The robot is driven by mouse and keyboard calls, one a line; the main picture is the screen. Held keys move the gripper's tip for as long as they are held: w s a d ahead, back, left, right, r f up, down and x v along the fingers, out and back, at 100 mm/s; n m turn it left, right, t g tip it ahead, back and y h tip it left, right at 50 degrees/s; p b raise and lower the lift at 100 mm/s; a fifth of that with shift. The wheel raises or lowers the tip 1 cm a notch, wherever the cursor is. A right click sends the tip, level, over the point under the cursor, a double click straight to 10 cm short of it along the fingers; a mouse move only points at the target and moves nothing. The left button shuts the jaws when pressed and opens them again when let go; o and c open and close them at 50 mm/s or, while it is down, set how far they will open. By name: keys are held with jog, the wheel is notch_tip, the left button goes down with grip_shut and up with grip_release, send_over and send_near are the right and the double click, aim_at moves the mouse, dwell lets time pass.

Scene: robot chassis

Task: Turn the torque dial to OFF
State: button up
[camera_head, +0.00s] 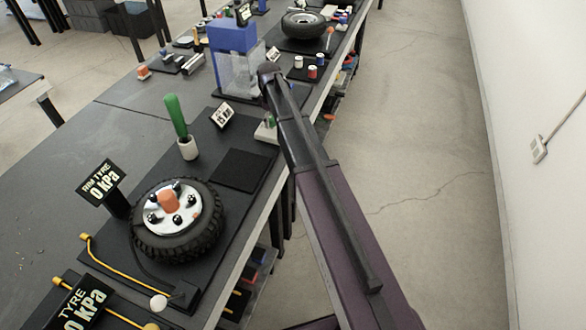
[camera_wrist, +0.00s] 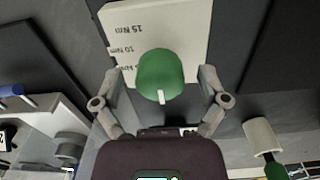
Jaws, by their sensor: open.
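The torque dial (camera_wrist: 160,72) is a round green knob with a white pointer mark at its lower edge in the wrist view. It sits on a white panel (camera_wrist: 185,22) with upside-down labels for 15 Nm, 10 Nm and a partly hidden lower value. I see no OFF label. My gripper (camera_wrist: 160,80) is open, with one finger on each side of the knob; I cannot tell whether they touch it. In the head view, the white dial unit (camera_head: 263,134) is partly hidden by my arm, and my gripper cannot be made out.
A green-handled tool (camera_head: 176,115) stands in a white cup (camera_head: 187,149) left of the dial unit. A black pad (camera_head: 240,170) and a tyre (camera_head: 177,240) lie nearer. A blue-topped clear box (camera_head: 236,40) stands beyond. The floor right of the bench is clear.

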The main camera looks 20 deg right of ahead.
jog(key=m, duration=1.2)
jog(key=shift+a+m, duration=0.15)
jog(key=shift+m, duration=0.15)
jog(key=m, duration=1.2)
jog(key=shift+a, duration=0.1)
notch_tip(320, 180, up, 14)
jog(key=p, duration=1.4)
jog(key=s+f+n+b, duration=0.3)
jog(key=s+n, duration=0.2)
jog(key=s, duration=0.4)
jog(key=s+f+n+b, duration=0.3)
jog(key=s+n, duration=0.1)
jog(key=s, duration=0.6)
jog(key=s+f+n+b, duration=0.3)
jog(key=s+n, duration=0.2)
jog(key=s, duration=0.5)
jog(key=shift+n, duration=0.3)
jog(key=shift+s, duration=0.1)
